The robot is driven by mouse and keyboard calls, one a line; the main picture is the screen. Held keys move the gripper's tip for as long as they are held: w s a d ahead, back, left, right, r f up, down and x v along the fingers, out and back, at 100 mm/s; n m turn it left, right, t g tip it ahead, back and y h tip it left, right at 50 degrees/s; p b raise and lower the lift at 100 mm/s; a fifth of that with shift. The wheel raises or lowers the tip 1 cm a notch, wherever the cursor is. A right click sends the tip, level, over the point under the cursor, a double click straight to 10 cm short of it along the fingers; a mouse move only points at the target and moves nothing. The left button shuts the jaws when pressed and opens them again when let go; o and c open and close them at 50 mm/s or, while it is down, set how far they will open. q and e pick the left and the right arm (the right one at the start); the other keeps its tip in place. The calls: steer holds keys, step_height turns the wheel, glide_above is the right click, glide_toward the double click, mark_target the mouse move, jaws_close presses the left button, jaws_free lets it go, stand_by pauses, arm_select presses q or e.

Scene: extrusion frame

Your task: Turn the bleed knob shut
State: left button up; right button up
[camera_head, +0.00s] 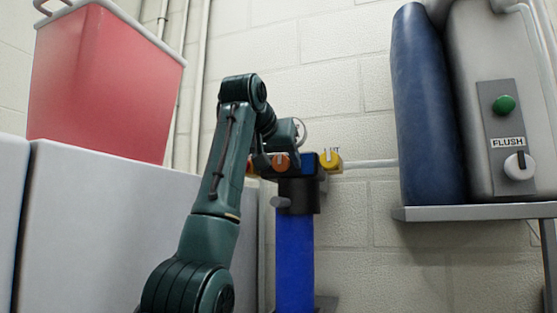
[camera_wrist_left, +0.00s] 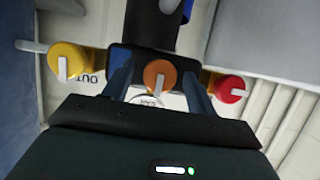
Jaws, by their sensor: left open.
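An orange knob (camera_head: 281,162) with a pale pointer bar sits on the front of the black head of a blue filter housing (camera_head: 294,262). No readable label names it the bleed knob. In the left wrist view the orange knob (camera_wrist_left: 159,76) lies between the two fingers of my left gripper (camera_wrist_left: 157,84), which is open. A gap seems to show on each side; contact cannot be told. A yellow knob (camera_head: 330,160) marked OUT is beside it, and a red knob (camera_wrist_left: 229,89) shows on the other side in the wrist view. My right gripper is not in view.
A pale pipe (camera_head: 372,163) runs right from the yellow knob. A grey shelf (camera_head: 480,212) holds a blue cylinder (camera_head: 425,110) and a tank with a FLUSH panel (camera_head: 508,165). A red bin (camera_head: 105,85) stands on a white cabinet (camera_head: 100,230) at left.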

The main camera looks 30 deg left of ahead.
arm_select(q)
steer(key=b+v, duration=0.3)
steer(key=v, duration=1)
